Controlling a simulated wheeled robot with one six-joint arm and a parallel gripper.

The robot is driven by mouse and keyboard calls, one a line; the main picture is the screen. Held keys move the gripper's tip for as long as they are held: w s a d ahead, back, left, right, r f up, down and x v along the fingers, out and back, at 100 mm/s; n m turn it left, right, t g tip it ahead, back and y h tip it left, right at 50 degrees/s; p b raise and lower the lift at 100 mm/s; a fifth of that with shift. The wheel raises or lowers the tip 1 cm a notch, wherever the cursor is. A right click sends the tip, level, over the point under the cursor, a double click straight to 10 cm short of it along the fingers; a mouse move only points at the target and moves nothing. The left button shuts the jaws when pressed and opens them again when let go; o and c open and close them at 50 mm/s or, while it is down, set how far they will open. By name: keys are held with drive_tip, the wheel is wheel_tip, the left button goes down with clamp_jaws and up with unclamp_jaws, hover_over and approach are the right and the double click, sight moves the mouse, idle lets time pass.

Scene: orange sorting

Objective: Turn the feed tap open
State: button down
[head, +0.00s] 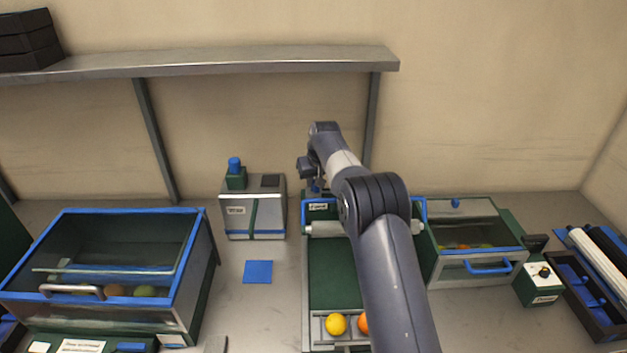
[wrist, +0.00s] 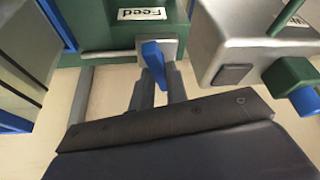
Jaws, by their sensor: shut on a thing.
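The feed tap's blue handle (wrist: 152,55) sits on a grey square plate (wrist: 170,48) beside a white "Feed" label (wrist: 142,14) on a green housing. My gripper (wrist: 158,84) is shut on the blue handle, with a finger on each side of its lower part. The handle looks slightly tilted in the wrist view. In the head view my arm reaches over the green conveyor (head: 328,262) to its far end, where the label (head: 318,207) shows; my arm mostly hides the tap there.
A grey box with a blue-capped top (head: 253,207) stands close left of the conveyor. A blue-framed glass bin (head: 205,235) is at the left. A clear-topped box with a blue handle (head: 488,268) is at the right. A shelf (head: 220,62) runs above.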

drive_tip(key=n, duration=0.2)
drive_tip(key=n+y, duration=0.1)
drive_tip(key=n, duration=0.1)
drive_tip(key=shift+w+d+n+g+y, duration=0.1)
drive_tip(key=shift+d+n+g+y, duration=0.05)
drive_tip(key=shift+n+g+y, duration=0.55)
drive_tip(key=shift+n+g, duration=0.1)
drive_tip(key=shift+n, duration=1.5)
drive_tip(key=c, duration=1.4)
unclamp_jaws()
drive_tip(key=v, duration=1)
drive_tip(key=shift+w+d+r, duration=0.15)
drive_tip(key=shift+d+r, duration=0.05)
drive_tip(key=shift+r, duration=0.2)
drive_tip(key=shift+o, duration=0.3)
